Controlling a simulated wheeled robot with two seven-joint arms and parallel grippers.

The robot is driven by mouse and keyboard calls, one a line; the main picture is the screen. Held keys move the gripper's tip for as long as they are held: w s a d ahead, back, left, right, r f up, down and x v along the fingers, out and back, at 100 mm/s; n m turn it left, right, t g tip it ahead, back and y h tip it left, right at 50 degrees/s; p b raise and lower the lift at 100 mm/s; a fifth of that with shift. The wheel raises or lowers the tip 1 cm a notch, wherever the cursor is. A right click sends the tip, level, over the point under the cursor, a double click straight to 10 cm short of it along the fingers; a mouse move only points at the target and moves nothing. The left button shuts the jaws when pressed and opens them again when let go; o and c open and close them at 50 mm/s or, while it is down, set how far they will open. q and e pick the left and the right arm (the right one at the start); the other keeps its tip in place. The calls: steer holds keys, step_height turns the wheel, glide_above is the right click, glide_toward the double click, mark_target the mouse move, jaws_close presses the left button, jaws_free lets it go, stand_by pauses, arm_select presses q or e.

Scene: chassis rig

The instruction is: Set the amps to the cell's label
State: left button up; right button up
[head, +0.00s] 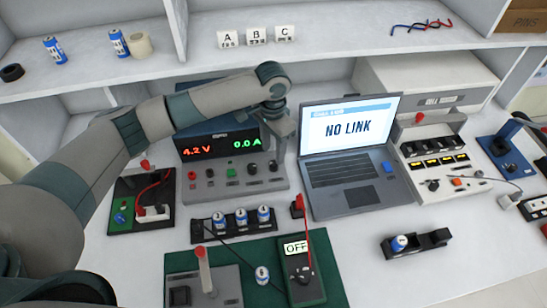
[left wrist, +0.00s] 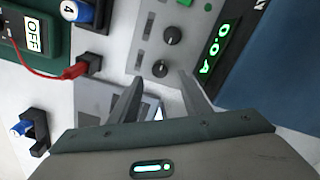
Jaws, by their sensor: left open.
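The power supply (head: 222,135) stands at the back of the bench and reads 4.2 V in red and 0.0 A in green. Its front has several knobs, one at the right end (head: 275,166). The left wrist view shows the 0.0 A readout (left wrist: 215,45) and two dark knobs, an upper one (left wrist: 170,35) and a lower one (left wrist: 160,68). My left gripper (left wrist: 163,95) is open and empty, its fingertips just short of the lower knob. In the head view my left gripper (head: 284,138) is beside the supply's right end. Blue-and-white cells (head: 241,216) stand in a black holder; their label text is too small to read.
An open laptop (head: 350,150) showing NO LINK stands right of the supply. A green mat (head: 234,255) holds a meter (head: 301,268) reading OFF. A black cell cradle (head: 432,240) is at front right. A shelf (head: 330,38) runs above. Bare bench lies right of the mat.

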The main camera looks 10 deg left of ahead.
mark_target(274, 163)
arm_select(q)
steer(key=shift+f+p, duration=0.35)
steer(key=shift+f, duration=2.45)
steer(key=c, duration=1)
